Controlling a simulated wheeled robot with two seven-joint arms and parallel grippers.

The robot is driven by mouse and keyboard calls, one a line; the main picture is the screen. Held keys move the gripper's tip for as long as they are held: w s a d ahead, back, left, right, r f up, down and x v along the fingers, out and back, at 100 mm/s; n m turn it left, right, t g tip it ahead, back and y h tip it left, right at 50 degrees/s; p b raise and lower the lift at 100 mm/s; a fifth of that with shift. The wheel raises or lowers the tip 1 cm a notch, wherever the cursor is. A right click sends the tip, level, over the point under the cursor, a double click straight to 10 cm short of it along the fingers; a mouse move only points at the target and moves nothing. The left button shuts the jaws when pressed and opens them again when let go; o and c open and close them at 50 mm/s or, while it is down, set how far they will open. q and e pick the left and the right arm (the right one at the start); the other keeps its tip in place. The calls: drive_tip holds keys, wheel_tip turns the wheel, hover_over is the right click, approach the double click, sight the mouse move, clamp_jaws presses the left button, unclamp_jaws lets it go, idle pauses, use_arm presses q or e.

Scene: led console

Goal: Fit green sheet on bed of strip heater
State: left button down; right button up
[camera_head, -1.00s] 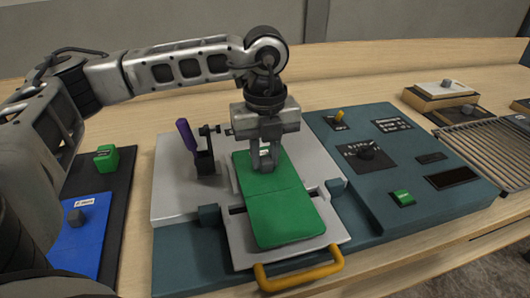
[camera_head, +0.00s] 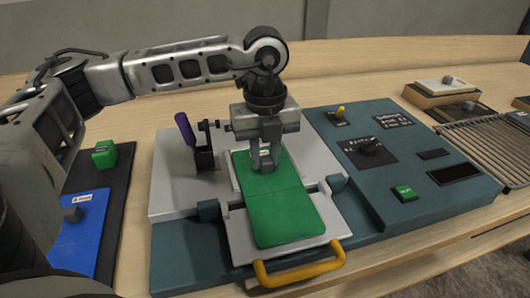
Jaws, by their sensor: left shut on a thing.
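The green sheet (camera_head: 286,218) lies lengthwise over the light grey bed of the strip heater (camera_head: 240,238), across the hinge line between the rear plate and the front flap with the yellow handle (camera_head: 300,268). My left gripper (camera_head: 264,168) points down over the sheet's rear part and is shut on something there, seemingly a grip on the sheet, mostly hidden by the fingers. Whether the sheet rests fully flat on the bed cannot be told. My right gripper is not in view.
A purple-handled clamp (camera_head: 188,132) stands left of the sheet. A teal control panel (camera_head: 400,165) with a knob, yellow lever and green switch is at right. A blue sheet (camera_head: 75,240) lies on a dark mat at left. A wire rack (camera_head: 490,150) sits far right.

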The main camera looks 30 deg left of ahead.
use_arm(q)
drive_tip(key=c, duration=1.2)
unclamp_jaws()
drive_tip(key=shift+o, duration=0.2)
drive_tip(key=shift+f, duration=0.1)
wheel_tip(320, 180, up, 16)
drive_tip(key=shift+p, duration=0.3)
